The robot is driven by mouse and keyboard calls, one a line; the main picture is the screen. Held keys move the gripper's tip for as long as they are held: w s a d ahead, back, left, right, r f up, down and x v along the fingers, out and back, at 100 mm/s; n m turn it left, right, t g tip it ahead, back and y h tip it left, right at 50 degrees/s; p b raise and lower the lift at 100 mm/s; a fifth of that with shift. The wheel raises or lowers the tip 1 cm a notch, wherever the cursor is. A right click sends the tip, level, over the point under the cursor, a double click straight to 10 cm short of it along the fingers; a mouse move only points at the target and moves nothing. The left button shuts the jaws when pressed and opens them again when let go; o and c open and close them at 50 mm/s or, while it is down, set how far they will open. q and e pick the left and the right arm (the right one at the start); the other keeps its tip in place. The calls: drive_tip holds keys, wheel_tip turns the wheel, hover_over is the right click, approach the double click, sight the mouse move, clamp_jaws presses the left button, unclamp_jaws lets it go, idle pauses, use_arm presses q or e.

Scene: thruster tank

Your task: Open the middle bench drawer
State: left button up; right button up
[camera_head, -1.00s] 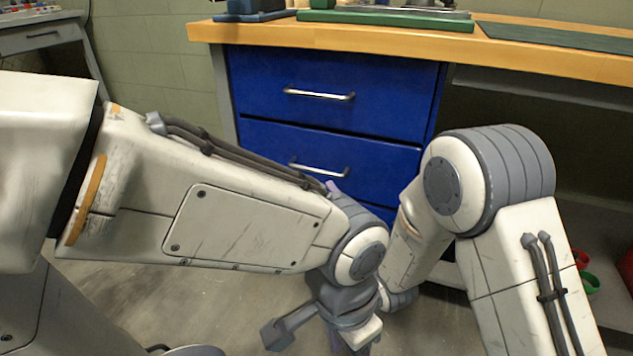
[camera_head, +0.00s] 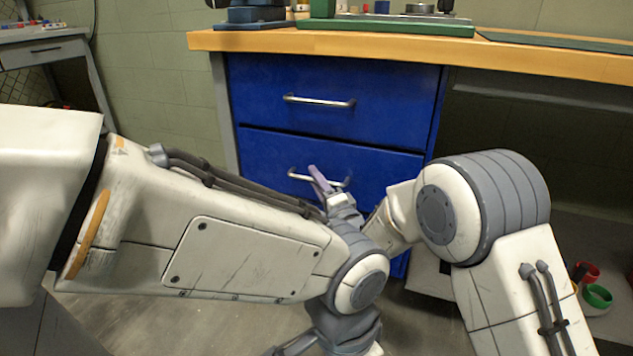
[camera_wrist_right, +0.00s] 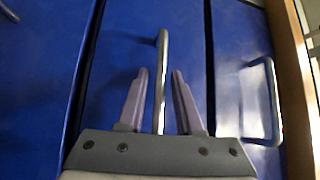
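The middle bench drawer (camera_head: 390,170) is a blue front below the top drawer. Its front looks flush with the bench, and it has a silver bar handle (camera_head: 297,175). My right gripper (camera_head: 322,180) is at this handle in the head view. In the right wrist view the two purple-grey fingers of my right gripper (camera_wrist_right: 159,85) are open, one on each side of the handle bar (camera_wrist_right: 161,60). Gaps show between bar and fingers. My left arm crosses the lower head view; its fingers are outside the picture.
The top drawer (camera_head: 260,85) above looks shut, with its own silver handle (camera_head: 318,101). The wooden benchtop (camera_head: 400,47) overhangs it. Red and green bins (camera_head: 597,297) stand at lower right. My left forearm hides part of the lower bench front.

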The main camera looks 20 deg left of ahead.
clamp_jaws()
idle(1.2)
